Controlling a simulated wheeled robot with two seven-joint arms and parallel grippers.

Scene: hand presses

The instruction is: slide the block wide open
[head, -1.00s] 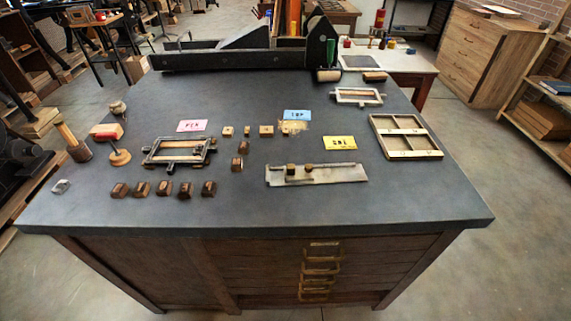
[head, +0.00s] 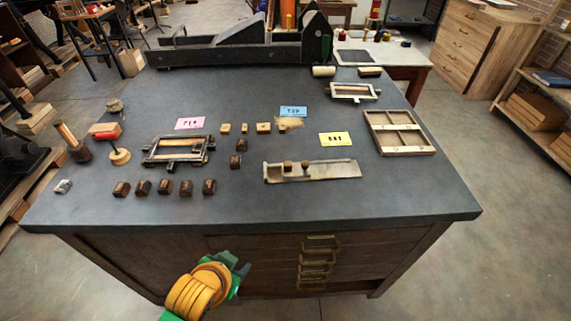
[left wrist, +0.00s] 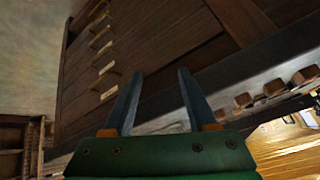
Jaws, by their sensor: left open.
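A flat pale metal tray (head: 335,170) with a raised back edge lies near the front middle of the dark bench top. Two small brown blocks (head: 288,164) sit close together at its left part; I cannot tell which one slides. My left gripper (head: 241,267), green with a yellow wrist, is in front of the bench, below the top's front edge and apart from the tray. In the left wrist view its two fingers (left wrist: 160,78) are spread with nothing between them. The tray is not visible there. My right gripper is not in view.
Several dark brown blocks (head: 163,187) stand in a row left of the tray. A black clamp frame (head: 178,149) is behind them. A yellow card (head: 338,139) lies behind the tray and a wooden divided frame (head: 399,133) to its right. Drawer handles (head: 317,258) project from the bench front.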

